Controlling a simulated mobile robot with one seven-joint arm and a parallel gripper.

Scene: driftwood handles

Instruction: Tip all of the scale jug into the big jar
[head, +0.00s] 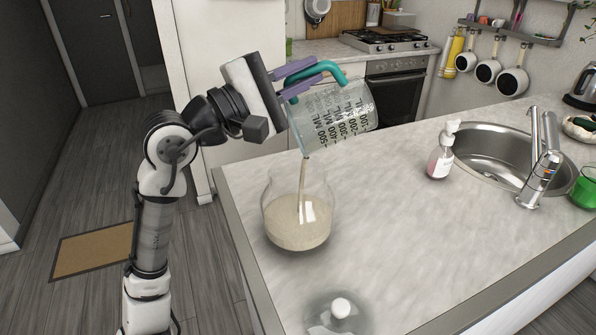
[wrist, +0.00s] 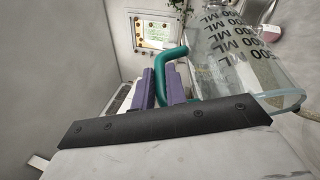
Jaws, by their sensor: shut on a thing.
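The scale jug (head: 340,108) is clear with black ML marks and a teal handle. My gripper (head: 308,76) has its purple fingers shut on that handle. The jug is tilted steeply, its mouth down to the left above the big jar (head: 268,200). A thin beige stream falls from its lip into the jar. The jar is round, clear glass, stands on the counter and holds beige contents in its lower part. In the wrist view the jug (wrist: 235,55) shows beside the purple fingers (wrist: 162,88). How much is left in the jug is hard to tell.
A glass lid (head: 337,312) with a white knob lies on the counter (head: 410,230) in front of the jar. A soap bottle (head: 441,155), a sink (head: 490,150) and a tap (head: 541,160) are to the right. The counter between is clear.

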